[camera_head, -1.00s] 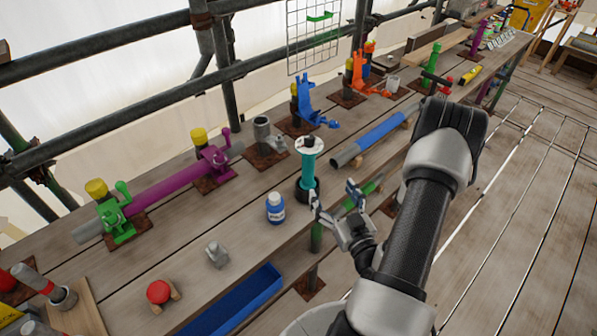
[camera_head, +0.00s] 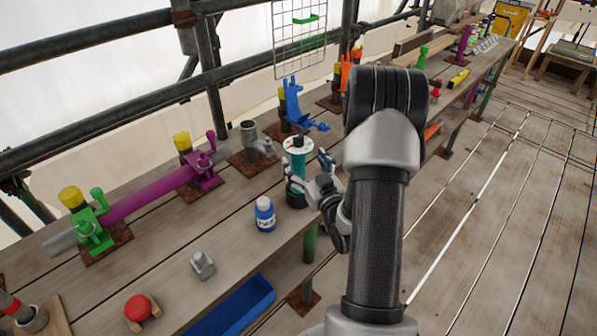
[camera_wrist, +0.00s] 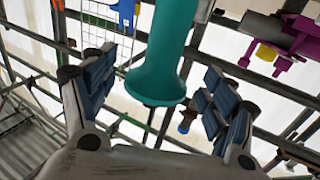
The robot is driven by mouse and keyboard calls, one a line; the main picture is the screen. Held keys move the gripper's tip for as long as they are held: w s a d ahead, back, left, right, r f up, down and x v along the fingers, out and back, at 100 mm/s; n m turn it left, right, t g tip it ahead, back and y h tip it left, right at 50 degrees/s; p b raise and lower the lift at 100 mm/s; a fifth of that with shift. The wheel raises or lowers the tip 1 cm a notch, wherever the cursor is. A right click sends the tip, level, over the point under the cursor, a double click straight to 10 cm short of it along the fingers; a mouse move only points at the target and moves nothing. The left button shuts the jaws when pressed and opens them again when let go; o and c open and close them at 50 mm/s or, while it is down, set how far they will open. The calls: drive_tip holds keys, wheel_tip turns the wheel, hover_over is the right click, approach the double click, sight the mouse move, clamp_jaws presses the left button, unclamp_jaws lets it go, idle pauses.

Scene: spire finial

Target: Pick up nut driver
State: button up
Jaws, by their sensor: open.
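A teal upright tool (camera_head: 299,161), which I take to be the nut driver, stands at the bench's front edge. It has a white disc and a black tip on top, and a black ring at its foot. My gripper (camera_head: 309,174) is at the tool's near side, its fingers reaching to either side of it. In the wrist view the teal handle (camera_wrist: 165,50) comes down between the open fingers of my gripper (camera_wrist: 152,88). Gaps show on both sides, so the jaws are not closed on it. My arm and hand hide part of its right side.
A blue-labelled bottle (camera_head: 264,215) stands close left of the tool. A grey fitting (camera_head: 202,264) and a red knob (camera_head: 138,308) lie farther left. A blue trough (camera_head: 235,305) hangs along the front edge. Purple pipe (camera_head: 150,196) and a blue clamp (camera_head: 295,105) stand behind.

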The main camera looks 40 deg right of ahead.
sight(302, 158)
drive_tip(key=x, duration=0.4)
drive_tip(key=shift+w+d+f+b, duration=0.1)
drive_tip(key=shift+w+f+b, duration=0.1)
drive_tip(key=shift+w+b, duration=0.2)
drive_tip(key=shift+s, duration=0.1)
drive_tip(key=shift+r, duration=0.15)
clamp_jaws()
idle(0.5)
